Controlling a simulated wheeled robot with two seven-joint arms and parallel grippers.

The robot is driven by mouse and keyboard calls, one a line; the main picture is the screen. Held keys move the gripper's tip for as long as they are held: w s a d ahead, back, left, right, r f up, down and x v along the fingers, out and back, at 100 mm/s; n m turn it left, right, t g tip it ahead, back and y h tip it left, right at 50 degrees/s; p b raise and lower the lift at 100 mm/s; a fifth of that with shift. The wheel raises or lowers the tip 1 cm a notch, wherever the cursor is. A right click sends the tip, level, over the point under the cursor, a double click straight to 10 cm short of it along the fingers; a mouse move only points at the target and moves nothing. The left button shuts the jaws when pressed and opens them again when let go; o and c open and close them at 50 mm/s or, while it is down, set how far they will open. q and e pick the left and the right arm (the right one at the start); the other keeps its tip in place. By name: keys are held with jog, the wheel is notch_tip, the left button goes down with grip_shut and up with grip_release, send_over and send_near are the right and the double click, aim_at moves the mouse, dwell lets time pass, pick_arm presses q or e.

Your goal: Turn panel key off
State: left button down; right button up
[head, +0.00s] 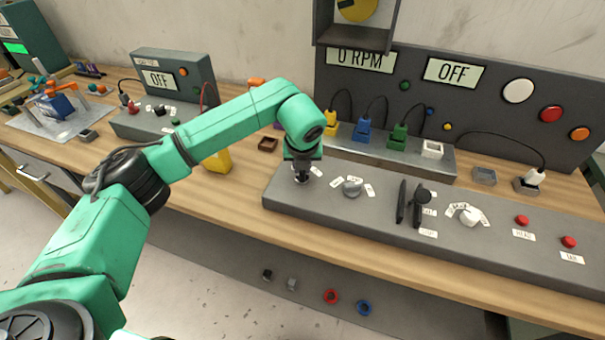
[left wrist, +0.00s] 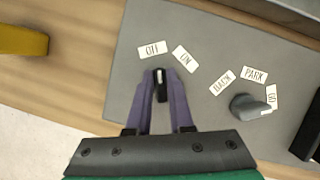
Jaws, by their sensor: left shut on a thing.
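The panel key (left wrist: 161,92) is a small dark handle with a pale mark at its top end, on the grey control panel (head: 330,212). In the left wrist view, the OFF label (left wrist: 152,49) and the ON label (left wrist: 185,59) lie just beyond it. The mark points up the picture, roughly toward OFF; its exact setting is hard to tell. My left gripper (head: 302,178) reaches down at the panel's left end. Its purple fingers (left wrist: 161,80) are shut on the key from both sides. In the head view the gripper mostly hides the key. My right gripper is not in view.
A grey selector knob (head: 352,187) with BACK, PARK and GO labels sits right of the key. Dark levers (head: 410,202), a white knob (head: 469,214) and red buttons (head: 522,220) lie farther right. Behind, displays read 0 RPM and OFF (head: 452,72).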

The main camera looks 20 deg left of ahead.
pick_arm(q)
jog(key=shift+n+y+b, duration=0.4)
jog(key=shift+n+b, duration=0.35)
jog(key=shift+n, duration=0.25)
jog(key=shift+r, duration=0.1)
jog(key=shift+w, duration=0.1)
jog(key=c, duration=0.8)
grip_release()
jog(key=b+v, duration=0.2)
jog(key=v, duration=1.2)
jog(key=shift+r, duration=0.25)
